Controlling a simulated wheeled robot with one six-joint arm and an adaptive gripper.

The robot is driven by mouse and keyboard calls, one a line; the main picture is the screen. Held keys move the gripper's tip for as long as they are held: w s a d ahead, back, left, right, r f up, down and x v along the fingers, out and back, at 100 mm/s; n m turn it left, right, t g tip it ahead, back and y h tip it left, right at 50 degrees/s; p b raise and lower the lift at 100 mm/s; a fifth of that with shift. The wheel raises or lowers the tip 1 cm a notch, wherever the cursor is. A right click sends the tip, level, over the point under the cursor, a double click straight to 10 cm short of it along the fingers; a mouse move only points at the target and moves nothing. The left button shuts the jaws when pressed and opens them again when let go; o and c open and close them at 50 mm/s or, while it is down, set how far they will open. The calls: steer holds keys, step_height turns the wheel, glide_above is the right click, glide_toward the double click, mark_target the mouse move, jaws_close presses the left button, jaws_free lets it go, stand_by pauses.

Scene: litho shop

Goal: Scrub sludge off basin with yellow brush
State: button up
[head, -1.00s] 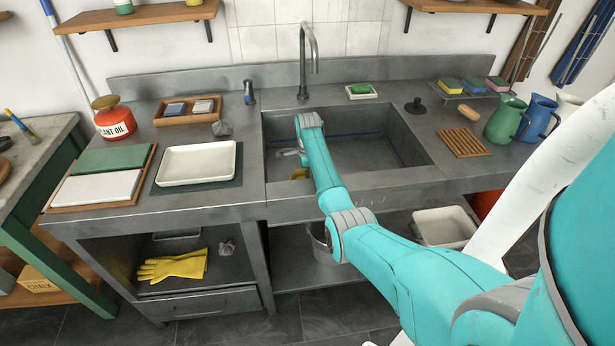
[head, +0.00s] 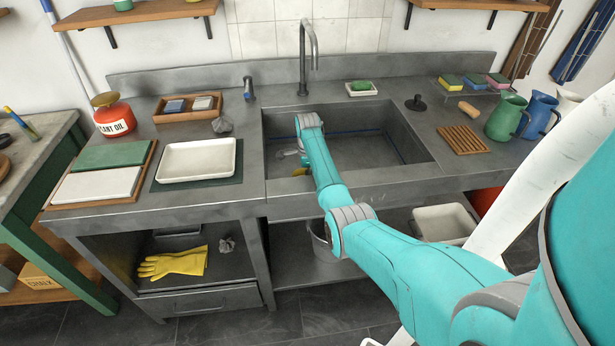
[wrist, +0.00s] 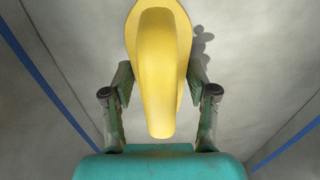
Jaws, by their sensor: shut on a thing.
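The basin (head: 390,160) is a grey rectangular sink set in the counter, with a blue line along its inner walls. My arm reaches down into its left part. My gripper (wrist: 158,90) is shut on the yellow brush (wrist: 160,60), whose smooth handle fills the middle of the wrist view. A bit of the yellow brush (head: 300,172) shows beside my arm in the head view. The bristles are hidden under the brush body. The grey basin surface (wrist: 255,50) lies beneath it, with the brush's shadow on it. I cannot make out any sludge, and contact with the basin is unclear.
A tall faucet (head: 308,50) stands behind the basin. A green soap on a white dish (head: 362,92) and a dark plug (head: 415,104) sit near its back rim. A white tray (head: 197,175) is left, a wooden rack (head: 463,139) and a green jug (head: 505,118) right.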

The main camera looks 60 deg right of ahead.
steer(key=shift+w+d+r, duration=0.1)
steer(key=shift+w+d, duration=1)
steer(key=shift+d, duration=0.2)
steer(key=shift+s+a, duration=0.1)
steer(key=shift+s+a+f, duration=0.15)
steer(key=shift+f, duration=0.05)
steer(key=shift+s+a+f, duration=0.15)
steer(key=shift+s+a, duration=0.5)
steer(key=shift+a, duration=0.15)
steer(key=shift+s+a+f, duration=0.15)
steer(key=shift+s+a, duration=0.5)
steer(key=shift+a, duration=0.1)
steer(key=shift+c, duration=0.4)
steer(key=shift+s+a+r, duration=0.15)
steer(key=shift+s+a, duration=0.75)
steer(key=shift+a, duration=0.15)
steer(key=shift+w+a+r, duration=0.1)
steer(key=shift+w+r, duration=0.05)
steer(key=shift+w+d+r, duration=0.2)
steer(key=shift+w+d, duration=0.8)
steer(key=shift+d, duration=0.1)
steer(key=shift+w+d, duration=0.8)
steer(key=shift+d, duration=0.15)
steer(key=shift+w+d+f, duration=0.2)
steer(key=shift+w+d, duration=0.45)
steer(key=shift+d, duration=0.1)
